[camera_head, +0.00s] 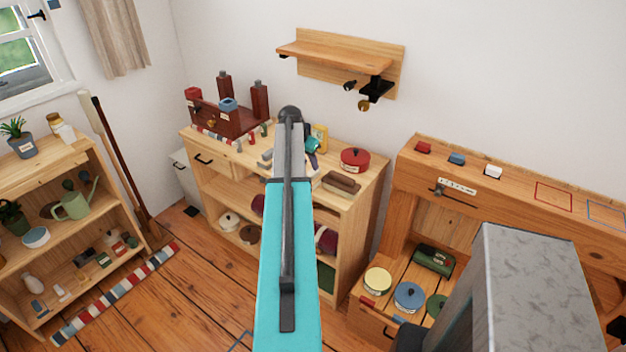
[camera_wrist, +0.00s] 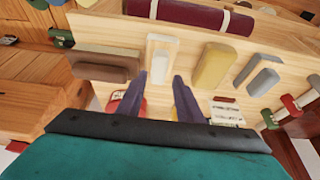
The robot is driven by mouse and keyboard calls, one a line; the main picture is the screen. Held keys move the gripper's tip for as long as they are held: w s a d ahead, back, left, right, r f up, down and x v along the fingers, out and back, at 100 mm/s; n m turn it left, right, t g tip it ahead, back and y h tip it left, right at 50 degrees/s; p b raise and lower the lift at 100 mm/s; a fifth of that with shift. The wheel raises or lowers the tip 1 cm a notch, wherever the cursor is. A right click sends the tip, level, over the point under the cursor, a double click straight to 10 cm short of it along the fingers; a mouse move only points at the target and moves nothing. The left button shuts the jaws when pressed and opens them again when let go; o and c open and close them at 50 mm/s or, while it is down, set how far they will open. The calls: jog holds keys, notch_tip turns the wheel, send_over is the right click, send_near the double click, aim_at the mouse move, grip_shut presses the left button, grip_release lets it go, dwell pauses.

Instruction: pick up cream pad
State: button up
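The cream pad (camera_wrist: 162,48) is a small pale upright block in the wrist view, standing on the light wood top between a brown block and a yellow block. My gripper (camera_wrist: 169,80) is open and empty, with its two dark purple fingers apart. In the head view my gripper (camera_head: 312,152) is over the middle shelf unit's top, partly behind my teal arm. I cannot make out the cream pad there.
A brown block (camera_wrist: 106,66), a yellow block (camera_wrist: 216,65) and a grey block (camera_wrist: 260,76) stand close by. A red lidded pot (camera_head: 355,160) and a dark red toolbox (camera_head: 225,118) share the shelf unit's top (camera_head: 282,187). A wall shelf (camera_head: 335,55) hangs above.

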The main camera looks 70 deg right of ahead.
aim_at(312, 171)
jog(key=shift+d+p+x, duration=0.2)
jog(key=shift+p+x, duration=0.65)
jog(key=shift+x, duration=1.5)
jog(key=shift+s, duration=0.1)
grip_shut()
